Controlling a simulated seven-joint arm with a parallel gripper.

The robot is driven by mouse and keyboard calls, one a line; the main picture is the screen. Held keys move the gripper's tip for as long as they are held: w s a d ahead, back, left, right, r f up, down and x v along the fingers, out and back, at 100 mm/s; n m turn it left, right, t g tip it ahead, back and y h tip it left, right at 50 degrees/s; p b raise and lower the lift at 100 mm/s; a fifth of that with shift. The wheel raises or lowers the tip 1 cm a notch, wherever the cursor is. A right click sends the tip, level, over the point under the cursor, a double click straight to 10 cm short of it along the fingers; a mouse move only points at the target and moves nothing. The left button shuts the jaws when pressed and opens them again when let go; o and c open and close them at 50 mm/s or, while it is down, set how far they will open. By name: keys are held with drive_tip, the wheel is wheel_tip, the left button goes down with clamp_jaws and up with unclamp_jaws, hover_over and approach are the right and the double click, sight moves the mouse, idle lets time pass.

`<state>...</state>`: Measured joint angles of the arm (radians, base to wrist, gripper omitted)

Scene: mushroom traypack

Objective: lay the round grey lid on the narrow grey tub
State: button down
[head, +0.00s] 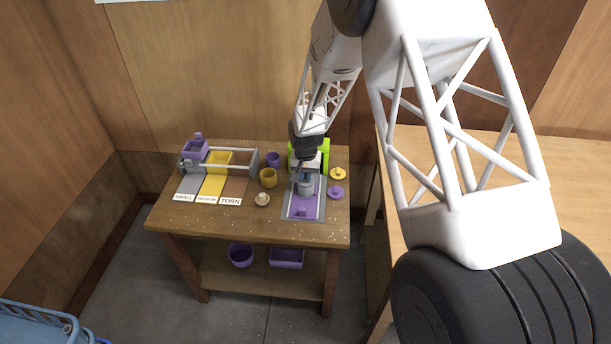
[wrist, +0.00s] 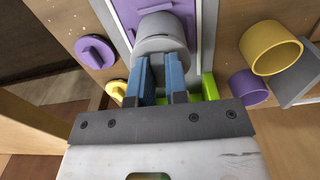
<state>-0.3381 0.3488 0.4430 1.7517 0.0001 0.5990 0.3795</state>
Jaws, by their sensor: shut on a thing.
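My gripper (wrist: 158,88) has blue fingers and is shut on the round grey lid (wrist: 160,46), seen at the fingertips in the wrist view. A grey rounded body, which looks like the narrow grey tub (wrist: 154,22), shows just beyond the lid and is partly covered by it. I cannot tell whether lid and tub touch. In the head view my gripper (head: 305,169) points down over the grey tub (head: 305,188), which stands on a purple panel with a grey border. The lid is hard to tell from the tub there.
A yellow lid (head: 338,173) and purple lid (head: 336,192) lie to the right. A yellow tub (head: 268,178), purple tub (head: 273,159) and mushroom (head: 262,199) stand left. A lime-green frame (head: 324,150) is close behind my gripper.

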drive_tip(key=shift+f, duration=0.15)
idle(0.4)
drive_tip(key=c, duration=0.7)
unclamp_jaws()
drive_tip(key=shift+c, duration=0.2)
drive_tip(key=shift+r, duration=0.2)
drive_tip(key=shift+r, duration=2.8)
